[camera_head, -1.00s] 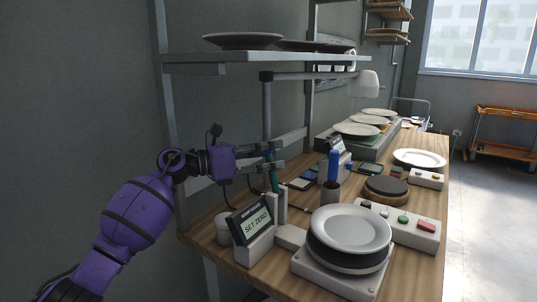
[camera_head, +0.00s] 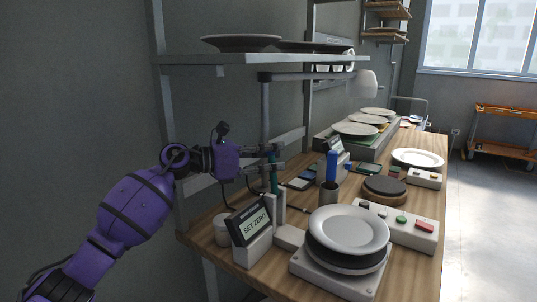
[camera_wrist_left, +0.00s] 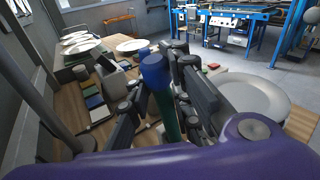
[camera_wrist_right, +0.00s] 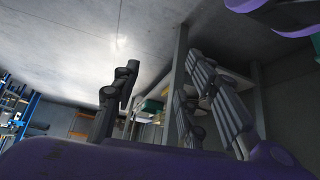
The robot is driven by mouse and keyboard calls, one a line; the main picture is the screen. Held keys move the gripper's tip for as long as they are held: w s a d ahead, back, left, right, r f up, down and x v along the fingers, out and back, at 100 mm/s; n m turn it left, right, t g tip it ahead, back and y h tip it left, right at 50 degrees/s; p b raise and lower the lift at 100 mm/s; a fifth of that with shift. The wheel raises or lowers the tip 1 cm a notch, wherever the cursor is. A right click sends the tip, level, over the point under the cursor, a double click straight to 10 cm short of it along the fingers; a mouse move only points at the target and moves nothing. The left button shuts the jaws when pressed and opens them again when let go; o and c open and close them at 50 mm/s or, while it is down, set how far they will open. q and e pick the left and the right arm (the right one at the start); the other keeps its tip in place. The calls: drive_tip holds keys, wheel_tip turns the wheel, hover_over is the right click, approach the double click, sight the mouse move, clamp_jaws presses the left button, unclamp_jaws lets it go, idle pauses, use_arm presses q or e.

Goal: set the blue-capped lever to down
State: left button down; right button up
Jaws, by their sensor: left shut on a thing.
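The lever has a teal shaft (camera_head: 273,182) and stands near upright behind the tilted SET ZERO display (camera_head: 252,222). In the left wrist view its blue cap (camera_wrist_left: 155,71) rises between the fingers, above the teal shaft. My left gripper (camera_head: 277,157) is shut on the lever near its upper end, coming from the left. The lever's base is hidden from the left wrist view by the gripper. My right gripper (camera_wrist_right: 158,75) is open and empty, its fingers apart, and points up toward the ceiling; it is out of the head view.
A scale with stacked plates (camera_head: 348,230) stands at the front. A metal shelf (camera_head: 260,63) overhangs the bench. A button box (camera_head: 401,228) lies at the right edge.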

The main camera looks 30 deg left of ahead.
use_arm(q)
drive_tip(key=s+d+f+m+g+y+p, duration=0.1)
drive_tip(key=d+m+y+p, duration=0.1)
drive_tip(key=d, duration=0.3)
drive_tip(key=shift+d+f+m+p, duration=0.15)
drive_tip(key=shift+d+m+p, duration=0.25)
drive_tip(key=shift+m, duration=0.1)
use_arm(e)
drive_tip(key=shift+w+d+r, duration=0.1)
drive_tip(key=shift+d+r, duration=0.05)
drive_tip(key=shift+r, duration=0.55)
drive_tip(key=shift+w+d+r, duration=0.1)
drive_tip(key=shift+d+r, duration=0.05)
drive_tip(key=shift+r, duration=0.5)
use_arm(q)
drive_tip(key=shift+d, duration=0.1)
use_arm(e)
drive_tip(key=shift+w, duration=0.3)
use_arm(q)
drive_tip(key=c, duration=2)
unclamp_jaws()
drive_tip(key=o, duration=0.4)
drive_tip(key=shift+s+a+r, duration=0.2)
drive_tip(key=shift+c, duration=0.2)
drive_tip(key=shift+w, duration=0.1)
use_arm(e)
drive_tip(key=shift+s+a, duration=0.1)
drive_tip(key=shift+s, duration=0.05)
